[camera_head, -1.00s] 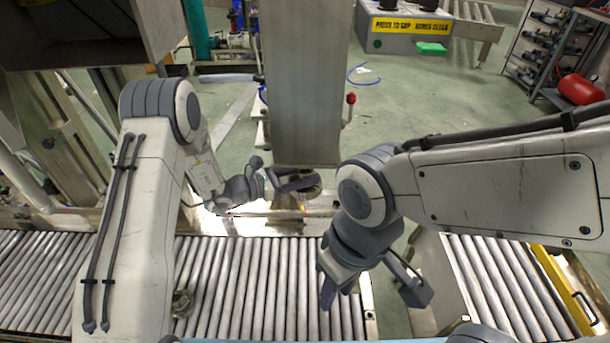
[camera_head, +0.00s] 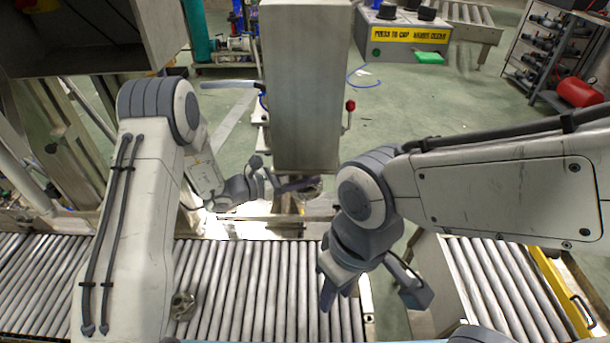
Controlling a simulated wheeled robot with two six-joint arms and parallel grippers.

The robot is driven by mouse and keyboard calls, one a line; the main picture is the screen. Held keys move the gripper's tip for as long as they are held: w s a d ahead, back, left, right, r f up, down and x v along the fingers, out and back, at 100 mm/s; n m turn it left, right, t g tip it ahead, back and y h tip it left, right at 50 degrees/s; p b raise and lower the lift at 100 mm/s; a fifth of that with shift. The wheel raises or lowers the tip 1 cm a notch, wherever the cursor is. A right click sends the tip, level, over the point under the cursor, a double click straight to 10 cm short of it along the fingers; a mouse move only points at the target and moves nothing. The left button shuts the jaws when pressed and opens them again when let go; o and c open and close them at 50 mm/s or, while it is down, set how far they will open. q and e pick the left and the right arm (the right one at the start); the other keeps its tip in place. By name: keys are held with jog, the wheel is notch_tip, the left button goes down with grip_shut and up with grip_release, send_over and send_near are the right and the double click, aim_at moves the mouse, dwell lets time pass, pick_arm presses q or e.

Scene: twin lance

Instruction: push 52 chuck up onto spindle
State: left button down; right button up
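A round metal piece, likely the chuck (camera_head: 313,189), shows just under the lower end of the tall grey column housing (camera_head: 304,85). The spindle itself is hidden or too small to tell apart. My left gripper (camera_head: 294,186) reaches in from the left at that piece, with a dark finger beside or on it. Whether it grips the piece cannot be made out. My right gripper (camera_head: 372,288) hangs over the roller conveyor at right of centre, its two fingers spread wide apart with nothing between them.
A roller conveyor (camera_head: 245,285) crosses the front, with a small metal part (camera_head: 183,305) on it near my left arm. A red-knobbed lever (camera_head: 349,108) sticks out from the column's right side. A yellow rail (camera_head: 560,285) edges the right conveyor.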

pick_arm(q)
jog(key=shift+r, duration=0.45)
jog(key=shift+c, duration=1.8)
grip_release()
jog(key=shift+o, duration=0.8)
jog(key=shift+f, duration=0.1)
jog(key=shift+f, duration=0.1)
